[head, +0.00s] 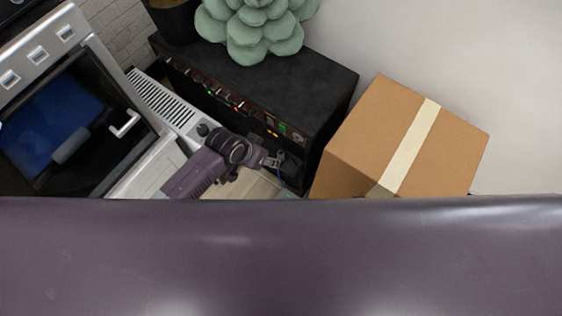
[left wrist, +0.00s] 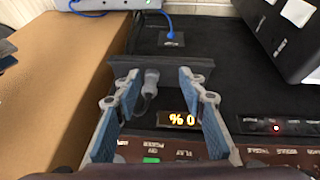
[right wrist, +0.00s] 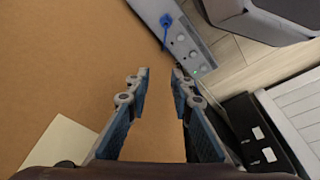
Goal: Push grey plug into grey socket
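My left gripper (head: 271,161) is at the front of the black panelled unit in the head view. In the left wrist view its fingers (left wrist: 159,78) are apart. A small grey plug (left wrist: 151,77) with a grey cable shows between them, nearer the left finger, in front of a dark plate (left wrist: 190,68). I cannot tell whether it touches a finger or the plate. I cannot make out a grey socket for certain. My right gripper (right wrist: 161,72) is open and empty over the cardboard box (right wrist: 70,60); it is not in the head view.
The cardboard box (head: 375,135) stands right of the black unit (head: 320,85), which carries a succulent (head: 255,30). A grey strip (right wrist: 180,38) with a blue plug (right wrist: 166,20) lies beyond the box. A silver machine (head: 80,100) stands left. My purple body hides the lower head view.

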